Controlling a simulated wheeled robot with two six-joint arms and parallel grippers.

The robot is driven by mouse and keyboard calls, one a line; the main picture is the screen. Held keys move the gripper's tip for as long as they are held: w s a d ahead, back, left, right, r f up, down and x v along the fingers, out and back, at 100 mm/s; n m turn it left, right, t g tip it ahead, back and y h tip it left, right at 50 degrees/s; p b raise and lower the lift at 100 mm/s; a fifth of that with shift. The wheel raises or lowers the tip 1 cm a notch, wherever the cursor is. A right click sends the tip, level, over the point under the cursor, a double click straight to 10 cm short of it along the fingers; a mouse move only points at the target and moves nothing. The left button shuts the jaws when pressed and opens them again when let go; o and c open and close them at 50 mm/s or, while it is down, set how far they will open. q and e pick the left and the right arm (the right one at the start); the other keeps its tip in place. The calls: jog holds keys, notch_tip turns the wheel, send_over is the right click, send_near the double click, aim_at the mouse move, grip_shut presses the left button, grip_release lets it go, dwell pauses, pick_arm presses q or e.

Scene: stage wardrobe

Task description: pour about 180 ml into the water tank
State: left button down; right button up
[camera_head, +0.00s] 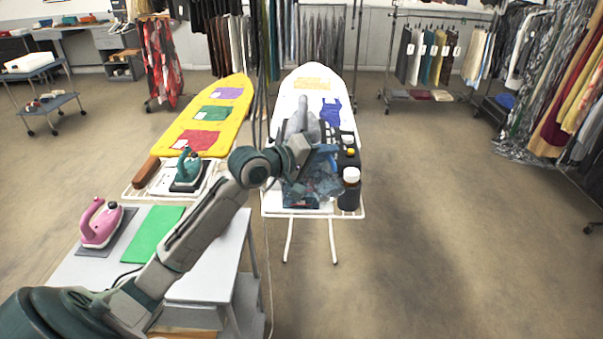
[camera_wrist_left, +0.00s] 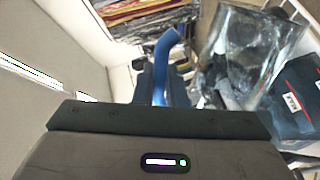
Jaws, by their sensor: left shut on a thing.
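My left gripper (camera_head: 318,158) is over the near end of the white ironing board. It is shut on the blue handle (camera_wrist_left: 163,62) of a clear jug (camera_wrist_left: 240,48); the jug also shows in the head view (camera_head: 325,182). The jug looks tilted, close above or beside a dark blue tank unit (camera_wrist_left: 298,92) with a white label. That unit shows partly below the jug in the head view (camera_head: 300,198). Whether the jug touches it, and any water level or stream, I cannot make out. My right gripper is in neither view.
A teal iron (camera_head: 187,168) sits to the left; a pink iron (camera_head: 100,222) is on the near table.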

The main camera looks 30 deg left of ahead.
aim_at(337, 190)
pick_arm(q)
jog(key=shift+w+a+r, duration=0.1)
jog(key=shift+a+r, duration=0.05)
jog(key=d+f+m, duration=0.1)
jog(key=s+d+f+m+b, duration=0.1)
jog(key=f, duration=0.1)
jog(key=f+b, duration=0.1)
jog(key=shift+s+d+f+m+t+y, duration=0.25)
jog(key=shift+d+m+t+y, duration=0.15)
jog(key=shift+s+d+m, duration=0.4)
jog(key=shift+d+m, duration=0.3)
jog(key=shift+m, duration=0.2)
jog(key=shift+s+d+f+m+b, duration=0.1)
jog(key=shift+d+f+m+b, duration=0.15)
jog(key=shift+f+b, duration=0.25)
jog(key=shift+s+d+f+m+b, duration=0.1)
jog(key=shift+d+f+m+b, duration=0.15)
jog(key=shift+f+b, duration=0.25)
jog(key=shift+r, duration=0.1)
jog(key=shift+s+d+f+m+t+b, duration=0.15)
jog(key=shift+f+m+t+b, duration=0.2)
jog(key=shift+f, duration=0.3)
jog(key=shift+s+d+f+y, duration=0.1)
jog(key=shift+d+f+y, duration=0.1)
jog(key=shift+y, duration=0.1)
jog(key=shift+d+r, duration=0.1)
